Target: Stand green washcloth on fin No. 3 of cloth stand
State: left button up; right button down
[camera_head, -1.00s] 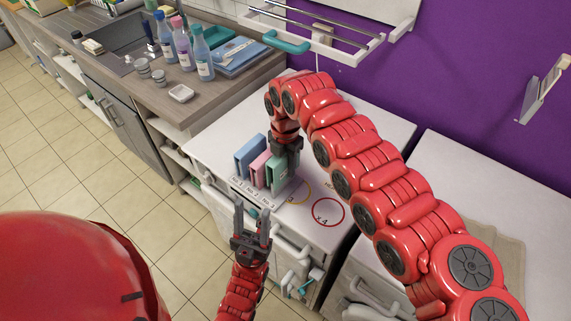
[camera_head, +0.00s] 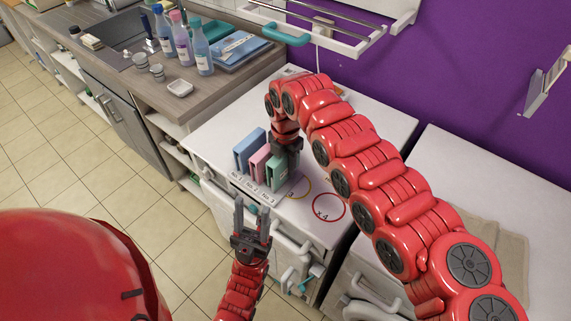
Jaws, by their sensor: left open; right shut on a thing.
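The cloth stand (camera_head: 252,189) sits on the white cabinet top, with number labels along its front edge. A blue cloth (camera_head: 248,145) stands on its left part and a pink cloth (camera_head: 259,159) in the middle. The green washcloth (camera_head: 277,174) stands upright at the right, in line with the label of No. 3. My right gripper (camera_head: 284,157) points down and is shut on the green washcloth; its fingertips are partly hidden. Whether the cloth is fully down on the fin cannot be told. My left gripper (camera_head: 252,217) is open and empty, in front of the stand.
A yellow ring and a red ring (camera_head: 328,208) marked x4 are on the cabinet top right of the stand. Bottles (camera_head: 203,52) and a soap dish (camera_head: 179,88) stand on the counter at the back left. A rail rack (camera_head: 315,35) hangs on the wall.

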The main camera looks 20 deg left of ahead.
jog(key=shift+f+b, duration=0.85)
jog(key=shift+f, duration=0.55)
jog(key=shift+c, duration=2.3)
grip_release()
jog(key=shift+r, duration=0.4)
notch_tip(320, 180, up, 17)
jog(key=shift+f+b, duration=0.15)
jog(key=shift+b, duration=0.95)
